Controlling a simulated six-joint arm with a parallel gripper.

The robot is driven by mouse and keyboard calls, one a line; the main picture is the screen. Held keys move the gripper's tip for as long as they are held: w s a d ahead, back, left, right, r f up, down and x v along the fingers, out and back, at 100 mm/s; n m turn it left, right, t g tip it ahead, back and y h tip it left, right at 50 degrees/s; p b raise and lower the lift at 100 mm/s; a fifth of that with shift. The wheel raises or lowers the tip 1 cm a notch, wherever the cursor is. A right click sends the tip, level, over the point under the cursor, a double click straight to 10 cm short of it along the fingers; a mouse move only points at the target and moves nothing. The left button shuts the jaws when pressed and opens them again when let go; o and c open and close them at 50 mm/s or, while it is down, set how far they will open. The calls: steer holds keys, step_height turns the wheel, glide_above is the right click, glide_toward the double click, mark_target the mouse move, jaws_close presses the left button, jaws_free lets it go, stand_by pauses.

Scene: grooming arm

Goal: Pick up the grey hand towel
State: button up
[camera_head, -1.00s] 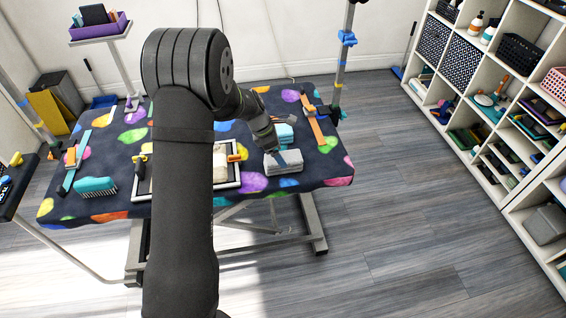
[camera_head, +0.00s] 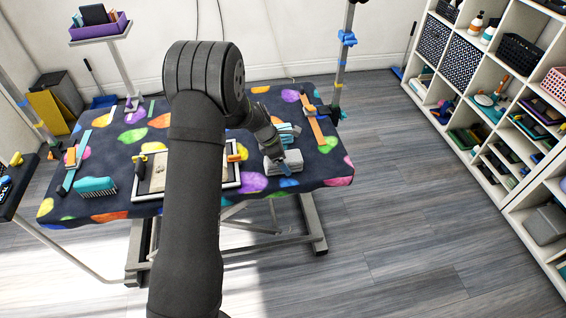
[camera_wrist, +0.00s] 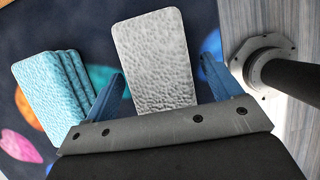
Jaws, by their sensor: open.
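The grey hand towel (camera_head: 291,160) is a folded block lying on the dark patterned table, near its front right part. In the wrist view the grey towel (camera_wrist: 155,62) shows its rough top face between and beyond my blue fingers. My gripper (camera_head: 285,168) is over the towel, and its fingers (camera_wrist: 163,88) are spread apart, one toward each side of the towel. The near end of the towel is hidden by the gripper body. Whether the fingers touch the towel, I cannot tell.
A folded teal towel stack (camera_wrist: 52,88) lies just left of the grey one; it also shows behind it in the head view (camera_head: 288,131). A framed tray (camera_head: 231,182) is to the left. A dark post (camera_wrist: 285,75) stands right of the towel.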

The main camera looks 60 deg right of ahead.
stand_by(0.3)
steer(key=c, duration=1.1)
steer(key=shift+r, duration=0.1)
step_height(320, 180, up, 18)
steer(key=shift+r, duration=0.1)
